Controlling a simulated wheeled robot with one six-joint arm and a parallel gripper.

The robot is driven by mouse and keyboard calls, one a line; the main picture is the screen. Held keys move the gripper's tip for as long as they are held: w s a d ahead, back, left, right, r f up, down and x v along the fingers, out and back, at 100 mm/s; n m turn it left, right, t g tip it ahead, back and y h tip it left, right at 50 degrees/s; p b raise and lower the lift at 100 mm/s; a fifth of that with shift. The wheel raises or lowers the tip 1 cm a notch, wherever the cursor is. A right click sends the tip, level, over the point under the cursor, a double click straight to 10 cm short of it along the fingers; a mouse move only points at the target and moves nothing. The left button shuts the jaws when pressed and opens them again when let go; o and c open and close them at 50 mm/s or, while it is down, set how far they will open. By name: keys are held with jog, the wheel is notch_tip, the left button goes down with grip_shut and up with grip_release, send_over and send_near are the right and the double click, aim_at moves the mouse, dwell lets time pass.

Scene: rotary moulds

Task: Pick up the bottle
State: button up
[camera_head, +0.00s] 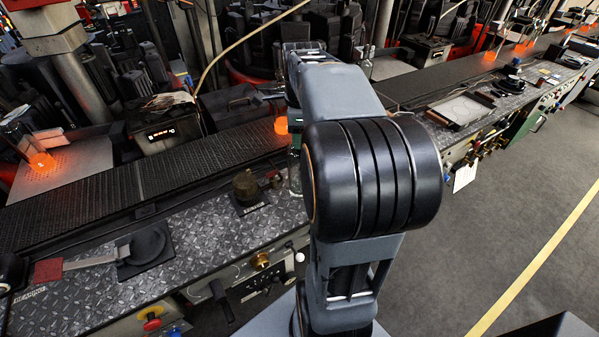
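A clear glass bottle (295,178) seems to stand at the inner edge of the metal bench, just left of my arm. My arm hides much of it. Another clear glass shape, perhaps a bottle, (367,64) shows behind the arm on the right, near the machines. Glowing orange glass pieces (41,161) stand along the line, one (281,125) close to my arm. My gripper is hidden behind my own arm, so I cannot see its fingers or whether it touches the bottle.
A dark conveyor (215,148) runs behind the diamond-plate bench (205,232). On the bench are a brown round pot (246,187) and a black round tool (147,245). A flat tray (462,110) lies farther right. Machines crowd the back; grey floor (500,210) is clear at right.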

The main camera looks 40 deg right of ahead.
grip_shut()
jog(key=shift+r, duration=0.2)
